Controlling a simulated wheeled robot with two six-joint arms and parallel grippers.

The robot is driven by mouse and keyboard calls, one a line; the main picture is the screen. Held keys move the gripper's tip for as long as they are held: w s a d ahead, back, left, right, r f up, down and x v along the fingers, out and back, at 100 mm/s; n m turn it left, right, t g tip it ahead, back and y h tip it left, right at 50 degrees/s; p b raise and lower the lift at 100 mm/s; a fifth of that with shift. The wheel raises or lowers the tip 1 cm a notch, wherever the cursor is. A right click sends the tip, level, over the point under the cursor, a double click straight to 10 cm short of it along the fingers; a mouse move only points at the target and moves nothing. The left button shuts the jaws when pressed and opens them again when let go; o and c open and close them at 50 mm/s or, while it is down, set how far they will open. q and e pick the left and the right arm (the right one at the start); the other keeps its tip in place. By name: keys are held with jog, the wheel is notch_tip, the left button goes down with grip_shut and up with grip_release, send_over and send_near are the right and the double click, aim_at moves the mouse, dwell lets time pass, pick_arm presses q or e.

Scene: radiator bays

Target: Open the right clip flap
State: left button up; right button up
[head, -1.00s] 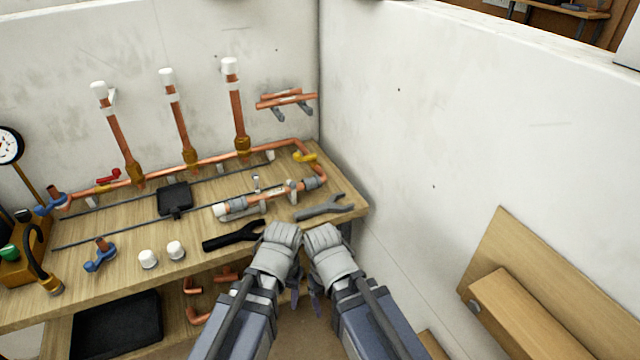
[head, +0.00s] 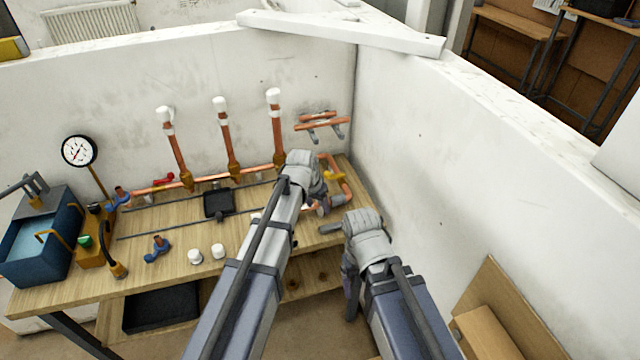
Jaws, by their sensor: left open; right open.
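The right clip flap cannot be made out; my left arm covers most of the short pipe assembly on the bench where the clips sit. A bit of copper pipe (head: 308,208) shows beside the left fingers. My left gripper (head: 322,206) is open, low over the right part of the wooden bench (head: 185,236), close to that pipe; I cannot tell whether it touches. My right gripper (head: 350,278) is open and empty, in front of the bench's right end, fingers pointing down.
A grey wrench (head: 330,229) lies between the grippers, partly hidden. Upright copper pipes (head: 277,128) stand along the back wall. The white right wall (head: 440,190) bounds the corner. Two white caps (head: 206,254) stand at the bench front.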

pick_arm(q)
jog(key=w+a+r+p, duration=0.1)
jog(key=w+r, duration=0.2)
jog(key=w, duration=0.1)
jog(key=shift+t, duration=0.3)
jog(key=b+x, duration=0.7)
jog(key=shift+d+f, duration=0.15)
jog(key=shift+f, duration=0.25)
pick_arm(e)
notch_tip(320, 180, down, 5)
jog(key=shift+r, duration=0.2)
pick_arm(q)
jog(key=shift+r, duration=0.1)
jog(key=shift+c, duration=0.4)
grip_shut()
